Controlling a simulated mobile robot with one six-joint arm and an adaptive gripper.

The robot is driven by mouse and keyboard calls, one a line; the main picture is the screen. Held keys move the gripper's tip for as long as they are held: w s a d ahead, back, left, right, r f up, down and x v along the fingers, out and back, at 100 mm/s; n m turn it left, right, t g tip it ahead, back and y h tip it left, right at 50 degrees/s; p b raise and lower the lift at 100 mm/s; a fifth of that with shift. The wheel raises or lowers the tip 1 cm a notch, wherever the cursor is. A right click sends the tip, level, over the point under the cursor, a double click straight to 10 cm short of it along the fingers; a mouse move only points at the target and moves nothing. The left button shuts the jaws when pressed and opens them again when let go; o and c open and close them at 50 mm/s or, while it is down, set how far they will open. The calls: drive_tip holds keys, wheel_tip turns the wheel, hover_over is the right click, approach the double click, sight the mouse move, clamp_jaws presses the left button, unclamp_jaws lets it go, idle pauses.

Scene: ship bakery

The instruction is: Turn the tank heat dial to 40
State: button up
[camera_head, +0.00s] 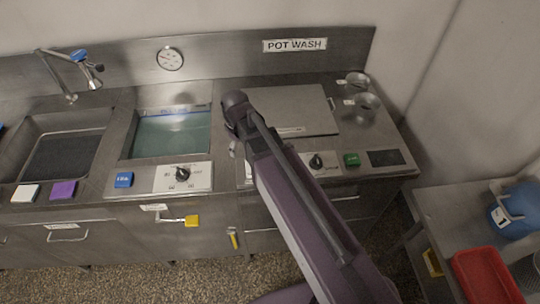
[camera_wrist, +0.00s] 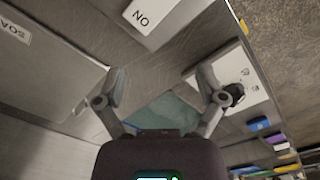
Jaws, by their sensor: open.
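A black dial (camera_head: 182,174) sits on a white plate (camera_head: 200,184) on the front edge of the water-filled tank (camera_head: 172,134). Its markings are too small to read. A second black dial (camera_head: 317,161) is on a panel right of my arm; I cannot read its label. In the wrist view my gripper (camera_wrist: 161,76) is open and empty, its fingers spread. A black knob (camera_wrist: 236,93) on a white plate shows at the right, beside the right fingertip; I cannot tell whether they touch. In the head view my arm hides most of the gripper, above the counter right of the tank.
A blue button (camera_head: 124,179) is left of the dial plate; a green one (camera_head: 352,159) is at right. A flat lid (camera_head: 290,110) and metal cups (camera_head: 364,105) are on the counter. A red tray (camera_head: 486,276) is at right.

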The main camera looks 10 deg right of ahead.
drive_tip(key=s+d+m, duration=0.1)
drive_tip(key=d, duration=0.2)
drive_tip(key=s+d+f+m+b, duration=0.1)
drive_tip(key=d+m, duration=0.1)
drive_tip(key=d, duration=0.1)
drive_tip(key=d+f+m+b, duration=0.1)
drive_tip(key=d+m, duration=0.1)
drive_tip(key=d, duration=0.1)
drive_tip(key=shift+s+f, duration=0.2)
drive_tip(key=shift+s, duration=0.2)
drive_tip(key=shift+d, duration=0.1)
drive_tip(key=shift+s+d+m, duration=0.5)
drive_tip(key=shift+d+m, duration=0.15)
drive_tip(key=shift+d, duration=0.3)
drive_tip(key=shift+s+d+m, duration=0.45)
drive_tip(key=shift+d+m, duration=0.15)
drive_tip(key=shift+d, duration=0.3)
drive_tip(key=shift+s+d+m, duration=0.5)
drive_tip(key=shift+d+m, duration=0.15)
drive_tip(key=shift+d, duration=0.3)
